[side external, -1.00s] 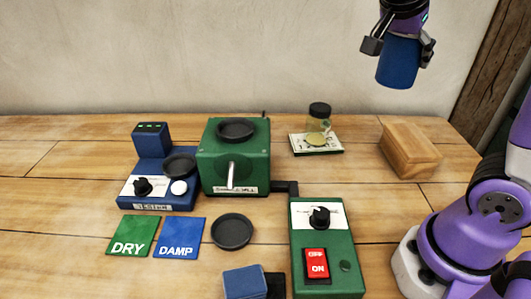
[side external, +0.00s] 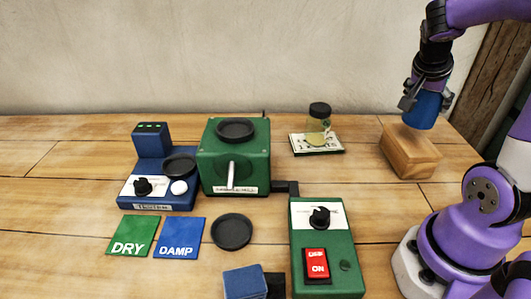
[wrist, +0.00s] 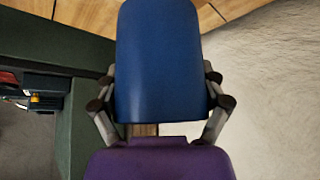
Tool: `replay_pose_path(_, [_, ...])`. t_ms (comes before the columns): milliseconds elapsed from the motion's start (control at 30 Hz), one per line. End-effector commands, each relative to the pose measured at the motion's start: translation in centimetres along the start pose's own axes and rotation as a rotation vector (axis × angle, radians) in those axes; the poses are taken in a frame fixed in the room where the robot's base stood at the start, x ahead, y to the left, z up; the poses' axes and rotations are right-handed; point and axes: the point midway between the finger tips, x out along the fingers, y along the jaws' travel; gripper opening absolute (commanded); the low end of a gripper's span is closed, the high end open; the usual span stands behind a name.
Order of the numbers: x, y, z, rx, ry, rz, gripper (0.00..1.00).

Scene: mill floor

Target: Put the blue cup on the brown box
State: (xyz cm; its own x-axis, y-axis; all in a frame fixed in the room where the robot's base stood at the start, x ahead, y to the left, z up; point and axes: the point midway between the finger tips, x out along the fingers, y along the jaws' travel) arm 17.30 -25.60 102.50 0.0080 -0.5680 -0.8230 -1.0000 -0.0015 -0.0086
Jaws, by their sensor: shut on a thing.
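The blue cup (side external: 423,110) is held in my gripper (side external: 425,100), which is shut on its sides. The cup is upright, with its lower end at the top of the brown box (side external: 408,155) in the side view. I cannot tell whether the cup touches the box. The box is a wooden block at the right of the table, and its top is partly hidden by the cup. In the wrist view the cup (wrist: 160,65) fills the middle between the fingers of my gripper (wrist: 160,100).
A glass jar (side external: 319,125) stands on a printed card left of the box. A green mill (side external: 236,165), a blue tester (side external: 150,185) and a green switch box (side external: 330,245) stand further left. The wall is behind. Bare table lies in front of the box.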

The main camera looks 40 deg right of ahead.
Motion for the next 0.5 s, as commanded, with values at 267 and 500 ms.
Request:
replay_pose_path(267, [2.9,0.4,1.2,-0.003,-0.004,0.003,0.28])
replay_pose_path(500, [4.0,0.3,2.0,0.000,0.001,-0.002,0.28])
